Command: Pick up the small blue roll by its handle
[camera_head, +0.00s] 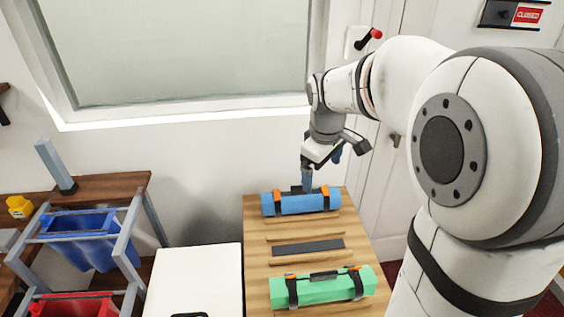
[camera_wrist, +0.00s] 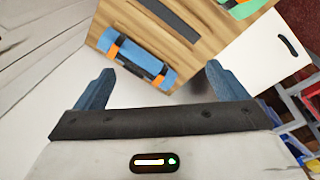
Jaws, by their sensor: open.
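The small blue roll (camera_head: 300,206) lies across the far end of a wooden board, with orange and black straps around it and a dark handle on its upper side. The roll also shows in the wrist view (camera_wrist: 152,55), beyond my fingertips, with its dark handle (camera_wrist: 137,69) on the near side. My gripper (camera_head: 307,181) is open and empty, at the back edge of the roll in the head view. In the wrist view its two blue fingers (camera_wrist: 158,70) are spread wide, with the roll showing between and beyond them. I cannot tell the exact gap to the handle.
A green roll (camera_head: 318,291) with black straps lies at the near end of the wooden board (camera_head: 258,236). A dark strip (camera_head: 308,248) lies between the rolls. A white box (camera_head: 194,281) stands left of the board. A rack with a blue bin (camera_head: 84,238) is farther left.

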